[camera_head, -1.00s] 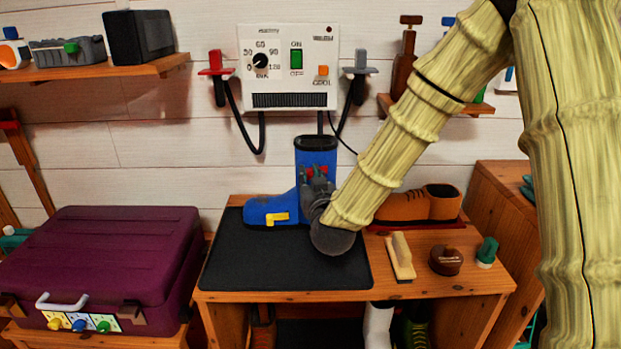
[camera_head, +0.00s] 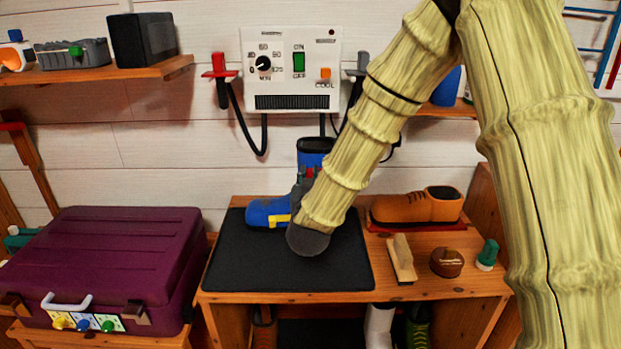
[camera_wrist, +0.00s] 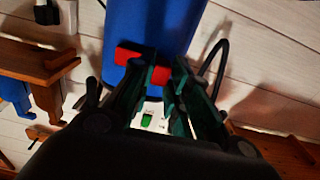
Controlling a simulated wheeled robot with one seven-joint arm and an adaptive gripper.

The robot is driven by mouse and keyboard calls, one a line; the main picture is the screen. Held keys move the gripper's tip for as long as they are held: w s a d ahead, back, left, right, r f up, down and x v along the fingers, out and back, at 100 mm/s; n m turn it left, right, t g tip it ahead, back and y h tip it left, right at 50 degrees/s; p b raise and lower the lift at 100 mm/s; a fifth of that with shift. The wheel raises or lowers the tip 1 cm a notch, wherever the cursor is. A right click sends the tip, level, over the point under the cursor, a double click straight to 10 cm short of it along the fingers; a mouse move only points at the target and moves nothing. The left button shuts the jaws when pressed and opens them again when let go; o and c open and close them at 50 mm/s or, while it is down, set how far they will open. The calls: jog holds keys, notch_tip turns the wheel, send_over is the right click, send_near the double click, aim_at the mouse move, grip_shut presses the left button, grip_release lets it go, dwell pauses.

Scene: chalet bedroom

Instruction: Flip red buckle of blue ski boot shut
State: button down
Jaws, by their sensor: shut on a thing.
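The blue ski boot (camera_head: 268,211) stands upright on the black mat (camera_head: 245,262), toe to the left. Its shaft (camera_head: 315,152) is partly hidden behind my arm. The red buckle is a small red patch (camera_head: 310,173) on the shaft, mostly covered by my gripper (camera_head: 304,184). In the wrist view the red buckle (camera_wrist: 130,55) lies across the blue shaft (camera_wrist: 150,22). My gripper's dark green fingers (camera_wrist: 162,76) are shut on its right end. A yellow buckle (camera_head: 279,220) lies flat low on the boot, partly hidden.
A brown shoe (camera_head: 415,206) sits behind a brush (camera_head: 402,258), a brown tin (camera_head: 447,262) and a green-topped item (camera_head: 487,254) on the bench's right. A purple case (camera_head: 110,255) stands left. A white control panel (camera_head: 290,68) hangs behind. The mat's front is clear.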

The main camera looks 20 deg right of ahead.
jog(key=c, duration=1.4)
grip_release()
jog(key=shift+o, duration=0.2)
jog(key=v, duration=1.2)
